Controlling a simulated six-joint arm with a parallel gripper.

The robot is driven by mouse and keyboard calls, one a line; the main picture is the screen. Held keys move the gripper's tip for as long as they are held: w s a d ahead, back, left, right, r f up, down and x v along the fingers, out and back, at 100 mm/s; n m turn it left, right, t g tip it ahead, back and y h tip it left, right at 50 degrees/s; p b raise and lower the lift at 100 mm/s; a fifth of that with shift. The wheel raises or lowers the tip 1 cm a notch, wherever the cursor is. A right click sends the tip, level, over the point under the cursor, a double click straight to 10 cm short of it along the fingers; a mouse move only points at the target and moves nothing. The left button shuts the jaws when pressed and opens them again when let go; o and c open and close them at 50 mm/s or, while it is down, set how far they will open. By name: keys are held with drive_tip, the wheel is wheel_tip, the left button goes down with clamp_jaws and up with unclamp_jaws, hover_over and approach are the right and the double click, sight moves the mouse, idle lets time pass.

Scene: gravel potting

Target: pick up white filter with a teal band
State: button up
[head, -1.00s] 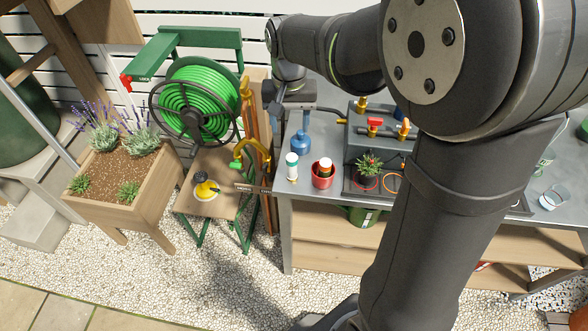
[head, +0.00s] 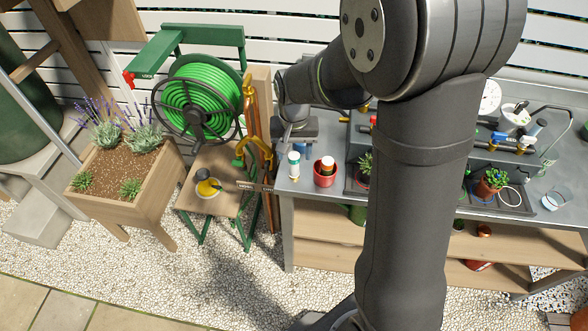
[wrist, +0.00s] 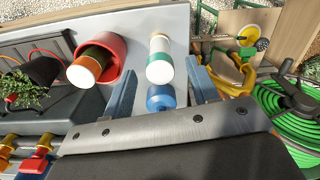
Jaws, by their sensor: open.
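The white filter with a teal band (head: 293,164) stands near the left end of the grey bench in the head view. Nothing is held.
A potted plant (head: 493,181) and a tray with valves lie further right. A green hose reel (head: 198,95) and yellow-handled tools (head: 257,155) are just left of the bench edge.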

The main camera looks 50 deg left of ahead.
drive_tip(key=shift+c, duration=0.2)
clamp_jaws()
